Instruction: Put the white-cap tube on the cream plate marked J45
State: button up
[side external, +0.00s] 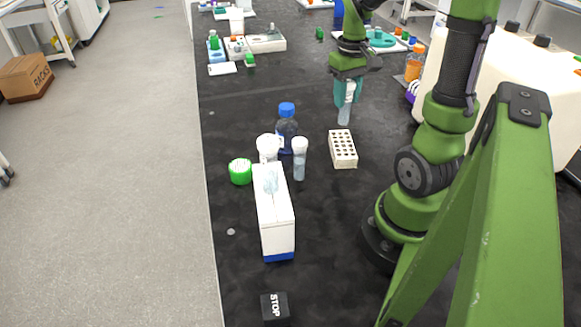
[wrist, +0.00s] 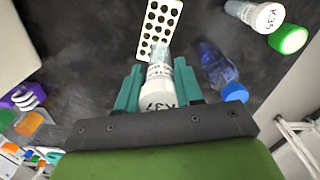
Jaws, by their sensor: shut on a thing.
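My gripper (side external: 346,93) is shut on a white-cap tube (side external: 345,112), held upright above the dark bench. In the wrist view my gripper (wrist: 159,92) has its teal fingers on either side of that tube (wrist: 157,76), whose white cap reads K37. Another white-cap tube (side external: 300,158) stands near the blue-cap bottle (side external: 286,130). A white-cap tube marked K35 (wrist: 266,17) shows at the upper right of the wrist view. I cannot read a J45 mark in either view. A pale flat plate (side external: 222,69) lies at the far left of the bench; its mark is unreadable.
A cream perforated rack (side external: 343,149) stands just in front of the held tube. A green cap (side external: 240,171), a white tissue box (side external: 275,222) and a black STOP block (side external: 274,306) stand nearer. Racks and trays (side external: 265,43) crowd the far left. The bench between is mostly clear.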

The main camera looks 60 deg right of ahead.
aim_at(346, 123)
jog(key=shift+s+d+r, duration=0.1)
jog(key=shift+s+r, duration=0.2)
jog(key=shift+f, duration=3.55)
jog(key=shift+f, duration=0.1)
jog(key=o, duration=1)
